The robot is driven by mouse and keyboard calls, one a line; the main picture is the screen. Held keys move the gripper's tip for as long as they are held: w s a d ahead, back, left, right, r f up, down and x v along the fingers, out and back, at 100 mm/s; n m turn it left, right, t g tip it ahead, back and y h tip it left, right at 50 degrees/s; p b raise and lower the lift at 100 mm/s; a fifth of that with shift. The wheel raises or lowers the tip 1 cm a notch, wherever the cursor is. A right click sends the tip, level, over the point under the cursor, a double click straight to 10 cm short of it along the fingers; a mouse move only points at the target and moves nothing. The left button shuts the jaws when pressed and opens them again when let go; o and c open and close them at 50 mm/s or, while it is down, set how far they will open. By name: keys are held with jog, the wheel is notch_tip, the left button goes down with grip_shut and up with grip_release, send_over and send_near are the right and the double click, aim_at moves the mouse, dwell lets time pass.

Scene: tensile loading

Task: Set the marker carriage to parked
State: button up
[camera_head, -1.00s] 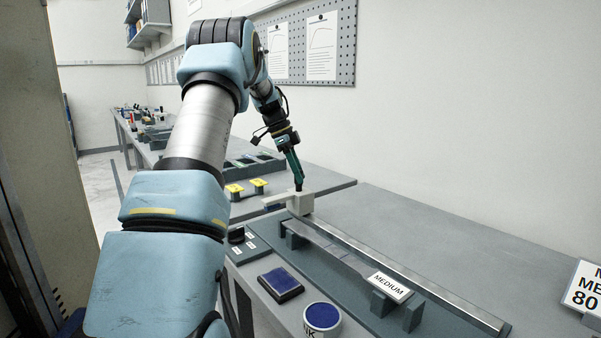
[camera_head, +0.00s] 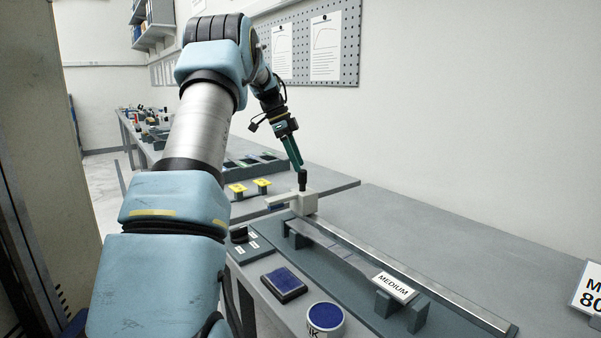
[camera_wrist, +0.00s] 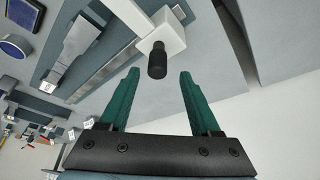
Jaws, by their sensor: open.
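The marker carriage is a pale block (camera_head: 304,203) with an arm reaching left and a black upright knob (camera_head: 303,180) on top. It sits at the far end of a metal rail (camera_head: 410,267). My gripper (camera_head: 299,167) is just above and behind the knob in the head view. In the wrist view my gripper (camera_wrist: 153,88) has its two green fingers spread, with the black knob (camera_wrist: 157,62) between and just beyond their tips. The pale carriage block (camera_wrist: 163,32) shows behind the knob. The fingers appear apart from the knob.
A strip on supports with a "MEDIUM" label (camera_head: 394,286) lies beside the rail. A blue ink pad (camera_head: 284,283) and a round ink tin (camera_head: 324,318) stand in front. Two yellow-topped items (camera_head: 250,187) are behind left.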

jog(key=v, duration=0.7)
jog(key=shift+s+f, duration=0.1)
jog(key=s+a+f+n+t+y, duration=0.1)
jog(key=s+a+f+n, duration=0.2)
jog(key=s+f+n, duration=0.3)
jog(key=s+a+f+n+y, duration=0.1)
jog(key=s+a+f+n, duration=0.2)
jog(key=s, duration=1.3)
jog(key=s+a+f+n+t+y, duration=0.1)
jog(key=s+a+f+n+y, duration=0.1)
jog(key=s+f+n, duration=0.7)
jog(key=s+a+n, duration=0.1)
jog(key=s, duration=0.1)
jog(key=shift+s+t, duration=0.3)
jog(key=shift+s, duration=0.05)
jog(key=shift+f, duration=0.1)
